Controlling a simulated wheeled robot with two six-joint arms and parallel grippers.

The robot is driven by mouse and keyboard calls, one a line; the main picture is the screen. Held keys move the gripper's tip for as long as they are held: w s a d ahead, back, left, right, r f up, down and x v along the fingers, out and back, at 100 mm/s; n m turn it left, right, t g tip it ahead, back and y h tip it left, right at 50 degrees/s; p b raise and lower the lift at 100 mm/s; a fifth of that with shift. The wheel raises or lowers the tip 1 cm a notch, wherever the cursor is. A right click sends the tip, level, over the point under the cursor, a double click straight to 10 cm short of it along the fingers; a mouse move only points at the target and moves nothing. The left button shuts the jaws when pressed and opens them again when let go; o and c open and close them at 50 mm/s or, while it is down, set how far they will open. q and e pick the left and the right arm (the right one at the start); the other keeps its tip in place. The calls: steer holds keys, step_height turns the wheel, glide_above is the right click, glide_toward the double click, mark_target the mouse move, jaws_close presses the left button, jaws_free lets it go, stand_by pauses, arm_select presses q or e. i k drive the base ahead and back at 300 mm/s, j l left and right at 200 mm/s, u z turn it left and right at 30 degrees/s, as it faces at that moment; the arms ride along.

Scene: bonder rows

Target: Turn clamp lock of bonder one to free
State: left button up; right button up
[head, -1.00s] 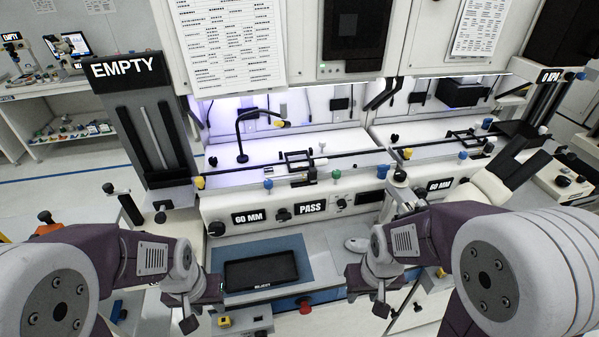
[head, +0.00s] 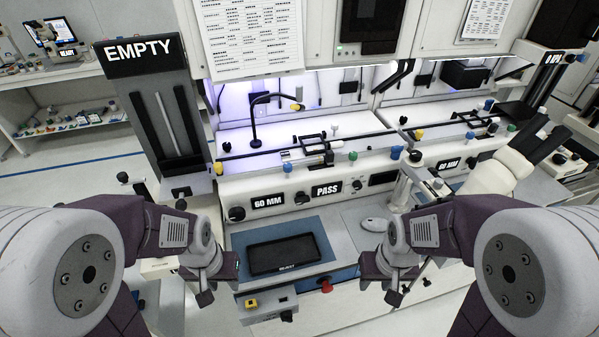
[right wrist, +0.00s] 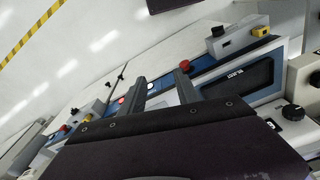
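Yellow (head: 227,147), blue (head: 287,168) and green (head: 353,156) knobs sit along the rail above. I cannot tell which is the clamp lock. My left gripper (head: 218,280) hangs left of the dark tablet, apart from the knobs; its opening is unclear. My right gripper (head: 382,283) hangs right of the tablet. In the right wrist view its fingers (right wrist: 160,85) are apart and empty.
A box with a yellow button (head: 265,303) and a red button (head: 325,286) are at the front edge. A microscope (head: 490,170) stands at right, an EMPTY tower (head: 150,110) at left.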

mark_target(301, 197)
steer(key=l+u, duration=0.7)
steer(key=k+l+u, duration=0.1)
steer(key=u, duration=0.25)
